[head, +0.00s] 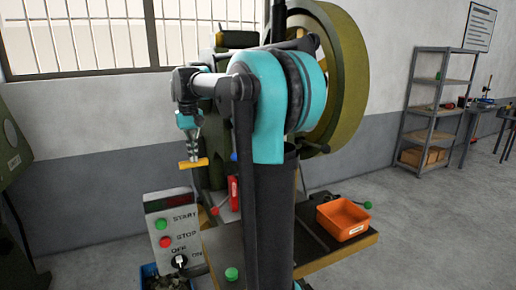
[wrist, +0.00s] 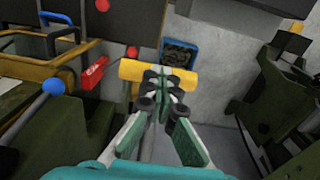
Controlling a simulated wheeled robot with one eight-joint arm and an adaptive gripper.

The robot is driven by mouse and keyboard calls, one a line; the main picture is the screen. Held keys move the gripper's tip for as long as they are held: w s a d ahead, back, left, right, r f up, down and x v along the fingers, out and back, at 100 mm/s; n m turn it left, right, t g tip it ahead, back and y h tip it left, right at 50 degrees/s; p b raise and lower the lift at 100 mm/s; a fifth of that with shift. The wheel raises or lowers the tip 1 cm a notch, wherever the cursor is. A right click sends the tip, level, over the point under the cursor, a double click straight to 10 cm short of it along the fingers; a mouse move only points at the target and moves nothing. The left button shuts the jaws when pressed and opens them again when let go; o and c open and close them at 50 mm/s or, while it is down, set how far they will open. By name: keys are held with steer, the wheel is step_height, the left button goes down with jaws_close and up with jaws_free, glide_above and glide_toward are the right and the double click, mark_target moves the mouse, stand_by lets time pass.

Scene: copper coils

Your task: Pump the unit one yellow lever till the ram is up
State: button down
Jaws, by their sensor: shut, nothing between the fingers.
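The yellow lever's crossbar (head: 194,163) is at the left of the head view, above the control box, with a thin shaft running down from it. In the wrist view the yellow bar (wrist: 137,72) lies crosswise at the fingertips. My gripper (head: 193,148) is shut and points down at the bar from above. In the wrist view its fingers (wrist: 162,82) meet over the bar's middle and hide part of it. The fingers are not around the bar. I cannot tell whether they touch it. I cannot make out the ram.
A control box (head: 172,236) with START and STOP buttons stands below the lever. An orange bin (head: 343,219) sits on the bench at right. A blue bin (wrist: 181,48), a red object (wrist: 93,74) and a blue knob (wrist: 54,87) are near the lever. A large green machine wheel (head: 352,75) is behind my arm.

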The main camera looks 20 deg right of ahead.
steer(key=w+f, duration=0.2)
steer(key=f, duration=0.1)
steer(key=w+f, duration=0.1)
steer(key=shift+f, duration=0.4)
steer(key=shift+w, duration=0.15)
steer(key=shift+s+r, duration=0.55)
steer(key=shift+r, duration=0.3)
steer(key=shift+s+r, duration=0.55)
steer(key=shift+r, duration=0.25)
steer(key=shift+s+r, duration=0.55)
steer(key=shift+r, duration=0.3)
step_height(320, 180, up, 6)
steer(key=s, duration=0.2)
steer(key=shift+s+r, duration=0.15)
steer(key=shift+s, duration=0.15)
